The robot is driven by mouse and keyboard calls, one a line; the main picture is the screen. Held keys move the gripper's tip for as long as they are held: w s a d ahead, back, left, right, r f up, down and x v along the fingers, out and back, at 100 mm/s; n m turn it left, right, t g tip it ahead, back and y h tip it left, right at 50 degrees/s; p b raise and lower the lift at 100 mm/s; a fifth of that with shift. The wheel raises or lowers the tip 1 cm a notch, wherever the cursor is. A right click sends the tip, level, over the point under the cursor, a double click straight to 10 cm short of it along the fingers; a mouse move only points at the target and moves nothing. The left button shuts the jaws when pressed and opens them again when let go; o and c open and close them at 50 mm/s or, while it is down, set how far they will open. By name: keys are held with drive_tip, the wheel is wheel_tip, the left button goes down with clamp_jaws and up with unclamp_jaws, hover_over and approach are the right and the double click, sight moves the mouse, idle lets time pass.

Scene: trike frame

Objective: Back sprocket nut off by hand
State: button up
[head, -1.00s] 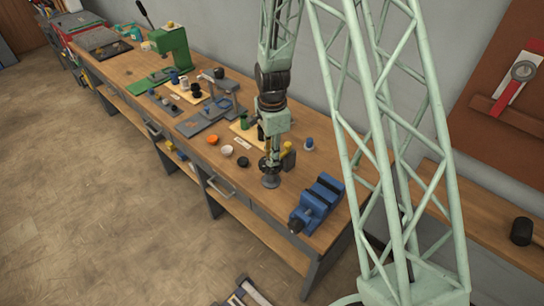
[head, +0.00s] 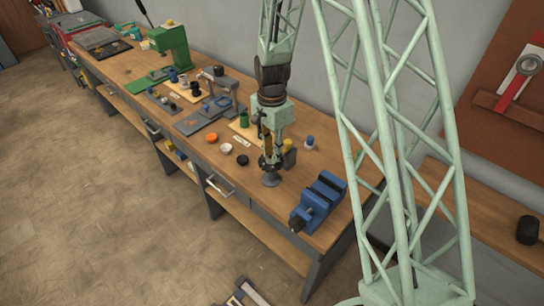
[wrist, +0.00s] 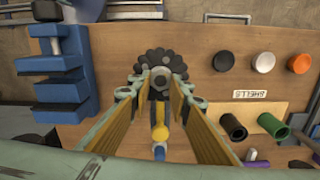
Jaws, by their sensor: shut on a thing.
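A grey round nut (wrist: 162,76) shows at the sprocket's middle in the wrist view. My gripper (wrist: 160,84) points down at it from above, with its yellow-padded fingers on either side of the nut and closed on it. In the head view my gripper (head: 269,158) is right over the stand, and the nut is hidden there.
A blue vise (head: 318,203) stands close by. Black, white (wrist: 263,61) and orange (wrist: 299,63) caps lie near a "SHELLS" label with dark and green (wrist: 273,126) cups. A yellow-topped piece (wrist: 159,132) stands close beside the sprocket. Bare wood lies between sprocket and caps.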

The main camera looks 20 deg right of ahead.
drive_tip(key=n+b, duration=0.2)
drive_tip(key=n, duration=0.2)
drive_tip(key=shift+w+f+n, duration=0.1)
drive_tip(key=shift+n, duration=0.2)
drive_tip(key=n+b, duration=0.2)
drive_tip(key=n, duration=0.2)
drive_tip(key=shift+a, duration=0.1)
drive_tip(key=n+b, duration=0.2)
drive_tip(key=n, duration=0.3)
drive_tip(key=shift+a, duration=0.1)
drive_tip(key=shift+o, duration=0.2)
drive_tip(key=n+b, duration=0.1)
drive_tip(key=n, duration=0.3)
drive_tip(key=shift+a, duration=0.1)
drive_tip(key=n+b, duration=0.1)
drive_tip(key=n, duration=0.3)
drive_tip(key=shift+n, duration=0.4)
drive_tip(key=shift+c, duration=0.2)
drive_tip(key=n, duration=0.2)
drive_tip(key=n+b, duration=0.1)
drive_tip(key=n, duration=0.1)
drive_tip(key=shift+s+a+n, duration=0.1)
drive_tip(key=shift+s+n, duration=0.1)
drive_tip(key=shift+n, duration=0.1)
drive_tip(key=n, duration=0.4)
drive_tip(key=shift+s, duration=0.1)
drive_tip(key=shift+s+n+b, duration=0.1)
drive_tip(key=shift+n+b, duration=0.4)
drive_tip(key=shift+n, duration=2.2)
